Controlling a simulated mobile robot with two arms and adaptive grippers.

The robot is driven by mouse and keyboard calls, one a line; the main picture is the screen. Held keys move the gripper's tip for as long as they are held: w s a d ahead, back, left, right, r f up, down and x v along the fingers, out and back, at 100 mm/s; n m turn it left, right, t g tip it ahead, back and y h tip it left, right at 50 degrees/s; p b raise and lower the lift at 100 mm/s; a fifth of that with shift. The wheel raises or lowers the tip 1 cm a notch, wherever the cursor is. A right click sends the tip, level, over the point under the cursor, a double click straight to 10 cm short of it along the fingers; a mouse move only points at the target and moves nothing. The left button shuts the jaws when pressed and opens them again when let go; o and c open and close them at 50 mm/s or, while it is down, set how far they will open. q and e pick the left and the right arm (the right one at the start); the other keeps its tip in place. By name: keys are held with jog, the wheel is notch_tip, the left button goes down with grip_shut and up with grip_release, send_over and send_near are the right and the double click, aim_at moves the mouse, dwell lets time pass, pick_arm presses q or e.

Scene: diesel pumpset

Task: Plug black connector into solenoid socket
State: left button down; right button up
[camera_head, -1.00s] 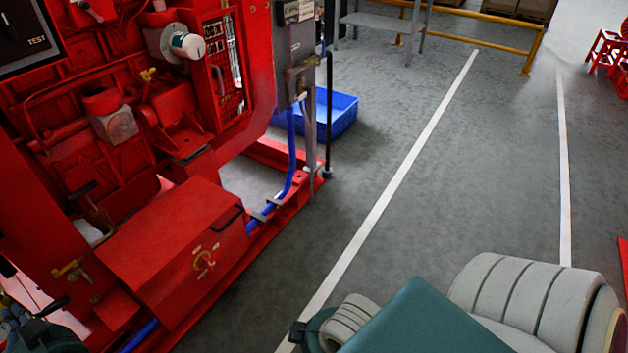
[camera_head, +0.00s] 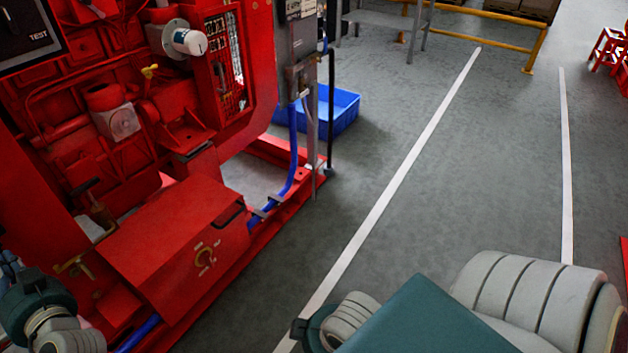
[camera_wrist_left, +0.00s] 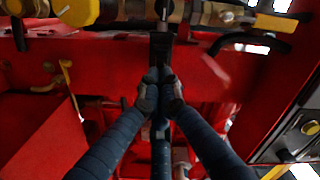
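In the left wrist view, my left gripper (camera_wrist_left: 160,92) has its two dark fingers closed together on a black connector (camera_wrist_left: 160,52). The connector points up the picture, with its far end close below a brass-coloured fitting (camera_wrist_left: 180,12) on the red engine. I cannot tell whether it touches the fitting or whether a socket is there. A dark strip, perhaps its cable, runs down between the fingers. In the head view, my left arm shows at the lower left, with its fingers not clearly visible. My right arm shows at the lower right, but its gripper is out of view.
The red pumpset (camera_head: 170,230) fills the left of the head view. A yellow-handled lever (camera_wrist_left: 68,75) and red pipework lie close around the left gripper. A blue crate (camera_head: 338,110) stands on the floor behind. The grey floor to the right is open.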

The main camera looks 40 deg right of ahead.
pick_arm(q)
jog(key=shift+x, duration=0.8)
dwell(0.4)
jog(key=shift+w+a+r, duration=0.15)
jog(key=shift+r, duration=0.1)
dwell(0.5)
jog(key=v, duration=1.4)
jog(key=shift+s, duration=0.25)
jog(key=shift+f, duration=0.15)
